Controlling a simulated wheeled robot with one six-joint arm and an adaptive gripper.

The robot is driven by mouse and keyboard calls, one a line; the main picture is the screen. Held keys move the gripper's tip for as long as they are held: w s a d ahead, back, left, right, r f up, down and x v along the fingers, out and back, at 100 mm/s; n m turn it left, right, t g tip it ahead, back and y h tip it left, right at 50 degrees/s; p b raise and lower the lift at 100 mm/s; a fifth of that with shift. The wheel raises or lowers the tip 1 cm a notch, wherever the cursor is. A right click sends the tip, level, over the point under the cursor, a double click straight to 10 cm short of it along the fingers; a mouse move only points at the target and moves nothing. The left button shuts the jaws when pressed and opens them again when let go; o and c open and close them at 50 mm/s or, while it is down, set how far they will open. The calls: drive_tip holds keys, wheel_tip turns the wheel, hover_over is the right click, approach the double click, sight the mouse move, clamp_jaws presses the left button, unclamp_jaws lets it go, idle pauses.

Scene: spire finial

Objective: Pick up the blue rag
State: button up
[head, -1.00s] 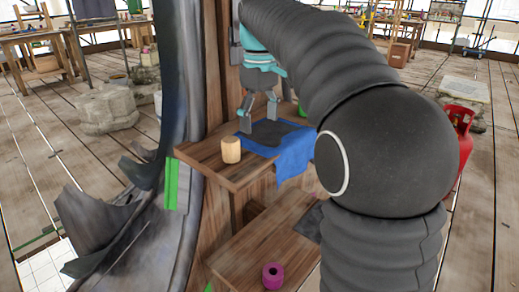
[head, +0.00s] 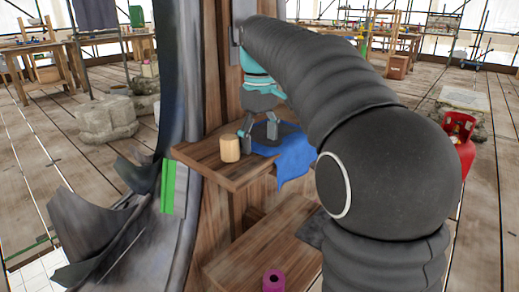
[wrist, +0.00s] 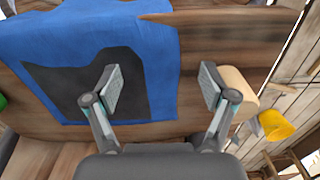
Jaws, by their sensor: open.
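The blue rag (head: 296,158) lies on a small wooden shelf (head: 205,160), one corner hanging over its front edge. In the wrist view the rag (wrist: 152,55) is spread out with a dark grey patch on it. My gripper (head: 259,134) is open and points down close above the shelf, partly hiding the rag. In the wrist view my gripper (wrist: 161,88) has its left finger over the dark patch and its right finger past the rag's edge, beside a pale wooden cylinder (wrist: 240,84). Nothing is between the fingers but rag edge and bare wood.
The wooden cylinder (head: 229,148) stands on the shelf just left of my gripper. A purple ring (head: 273,280) sits on a lower board. A tall dark curved sheet (head: 178,70) and a green strip (head: 168,187) are at left. A red gas bottle (head: 460,140) stands at right.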

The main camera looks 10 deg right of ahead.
drive_tip(key=shift+f, duration=0.2)
drive_tip(key=shift+f, duration=0.35)
drive_tip(key=c, duration=0.6)
wheel_tip(320, 180, up, 4)
drive_tip(key=p, duration=0.3)
drive_tip(key=shift+f+p, duration=0.1)
drive_tip(key=shift+p, duration=0.2)
clamp_jaws()
wheel_tip(320, 180, up, 8)
drive_tip(key=shift+p, duration=0.45)
